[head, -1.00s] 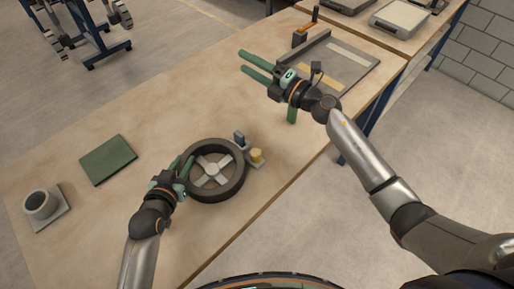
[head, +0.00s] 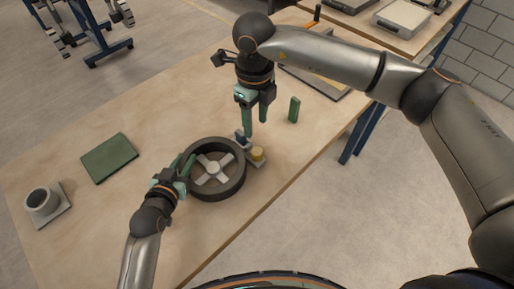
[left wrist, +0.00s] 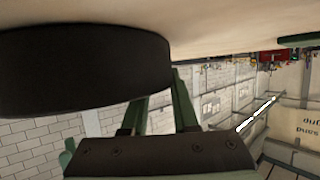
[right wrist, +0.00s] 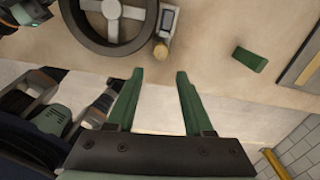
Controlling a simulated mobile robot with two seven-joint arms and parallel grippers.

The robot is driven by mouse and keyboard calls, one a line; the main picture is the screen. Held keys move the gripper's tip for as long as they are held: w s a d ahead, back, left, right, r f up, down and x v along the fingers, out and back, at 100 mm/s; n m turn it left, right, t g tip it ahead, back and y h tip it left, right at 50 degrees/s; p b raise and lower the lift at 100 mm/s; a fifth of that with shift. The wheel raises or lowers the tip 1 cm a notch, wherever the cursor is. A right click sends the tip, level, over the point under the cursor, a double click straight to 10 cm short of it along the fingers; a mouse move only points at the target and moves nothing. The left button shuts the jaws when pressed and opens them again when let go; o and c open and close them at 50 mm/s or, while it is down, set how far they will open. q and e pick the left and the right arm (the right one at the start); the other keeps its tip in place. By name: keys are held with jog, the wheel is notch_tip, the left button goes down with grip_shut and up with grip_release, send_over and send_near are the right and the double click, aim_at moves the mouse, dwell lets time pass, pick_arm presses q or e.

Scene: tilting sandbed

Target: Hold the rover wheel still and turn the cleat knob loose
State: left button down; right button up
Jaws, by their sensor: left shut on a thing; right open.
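The rover wheel (head: 237,184) lies flat on the table, a dark ring with pale spokes; its dark rim also fills the upper left of the left wrist view (left wrist: 85,75). My left gripper (head: 184,163) is shut on the wheel's left rim. My right gripper (head: 256,122) is open and empty, pointing down above and behind the knob. Its fingers are apart in the right wrist view (right wrist: 159,74).
A green block (head: 294,109) stands to the right. A green pad (head: 109,158) and a grey cup on a plate (head: 43,202) are at the left. A grey tray (head: 320,82) lies behind my right arm.

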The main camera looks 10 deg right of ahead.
aim_at(257, 151)
jog(key=f, duration=1.2)
jog(key=shift+w+d, duration=0.1)
jog(key=shift+d, duration=0.1)
jog(key=shift+r, duration=0.1)
grip_shut()
